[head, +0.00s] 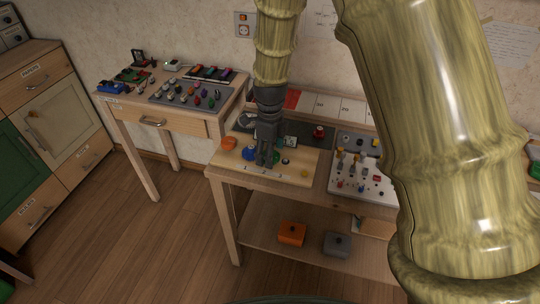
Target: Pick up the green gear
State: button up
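My gripper (265,162) points down over a light wooden board (294,175) on the middle table. A green round piece, probably the green gear (277,154), shows just right of the fingers and is partly hidden by them. A blue round piece (249,154) lies just left of the fingers. An orange round piece (229,143) lies farther left on the board. The fingers are small and dark here, and I cannot tell whether they are open, shut or touching the green piece.
A white panel (347,184) with switches and knobs stands to the right. A grey tray (187,96) with coloured parts is on the left table. An orange box (291,234) and a grey box (337,244) sit on the lower shelf. My arm blocks much of the right side.

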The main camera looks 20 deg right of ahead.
jog(key=c, duration=0.9)
jog(key=shift+r, duration=0.15)
